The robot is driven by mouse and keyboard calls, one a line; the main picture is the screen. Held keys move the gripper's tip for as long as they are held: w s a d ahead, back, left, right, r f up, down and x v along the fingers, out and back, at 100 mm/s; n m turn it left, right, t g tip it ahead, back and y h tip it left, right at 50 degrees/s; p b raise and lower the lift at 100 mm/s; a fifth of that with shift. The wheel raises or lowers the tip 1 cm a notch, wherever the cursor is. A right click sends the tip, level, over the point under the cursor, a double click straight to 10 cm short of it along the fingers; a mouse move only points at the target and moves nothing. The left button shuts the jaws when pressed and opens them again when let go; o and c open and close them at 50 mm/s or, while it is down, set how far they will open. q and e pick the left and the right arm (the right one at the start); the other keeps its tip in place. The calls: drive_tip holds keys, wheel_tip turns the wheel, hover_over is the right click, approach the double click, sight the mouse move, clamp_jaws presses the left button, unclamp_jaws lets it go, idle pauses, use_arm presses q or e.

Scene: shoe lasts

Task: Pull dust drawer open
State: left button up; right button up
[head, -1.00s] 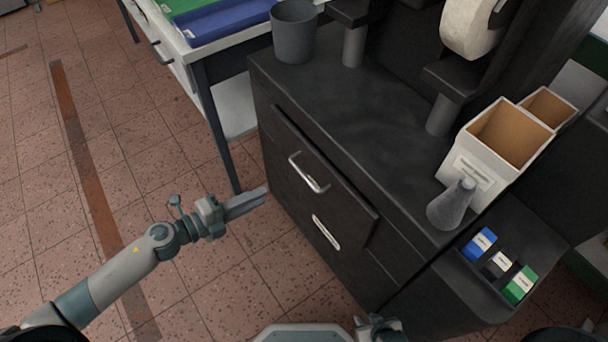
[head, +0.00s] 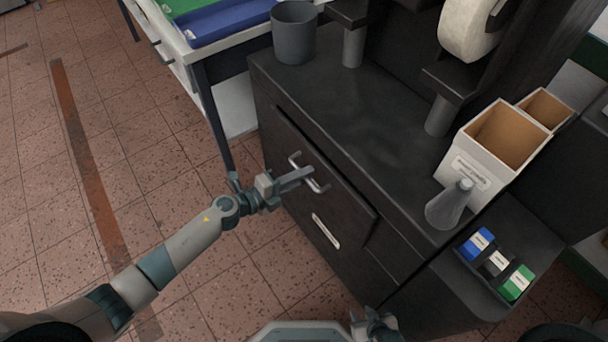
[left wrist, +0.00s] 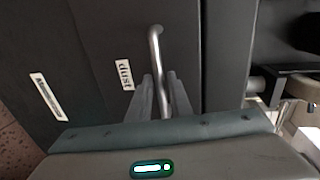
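The dust drawer (head: 338,183) is the dark upper drawer in the front of the black cabinet; its front looks shut. In the left wrist view its label (left wrist: 125,75) reads "dust". Its silver bar handle (head: 318,184) also shows in the left wrist view (left wrist: 156,50). My left gripper (head: 308,173) is at the handle; in the left wrist view its two fingers (left wrist: 160,97) stand apart, one on each side of the bar, with a gap visible.
A lower panel with a white label (head: 326,231) sits below the drawer. The cabinet top holds a grey bin (head: 294,33), a white box (head: 492,150) and a grey cone-shaped bottle (head: 449,205). A table (head: 207,57) stands at the back left. The tiled floor (head: 180,150) at the left is clear.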

use_arm(q)
drive_tip(key=shift+w+d, duration=0.2)
drive_tip(key=shift+d, duration=0.05)
use_arm(e)
drive_tip(key=shift+d, duration=0.1)
drive_tip(key=shift+s, duration=0.1)
use_arm(q)
clamp_jaws()
drive_tip(key=shift+s+a+f, duration=0.1)
drive_tip(key=shift+a, duration=0.05)
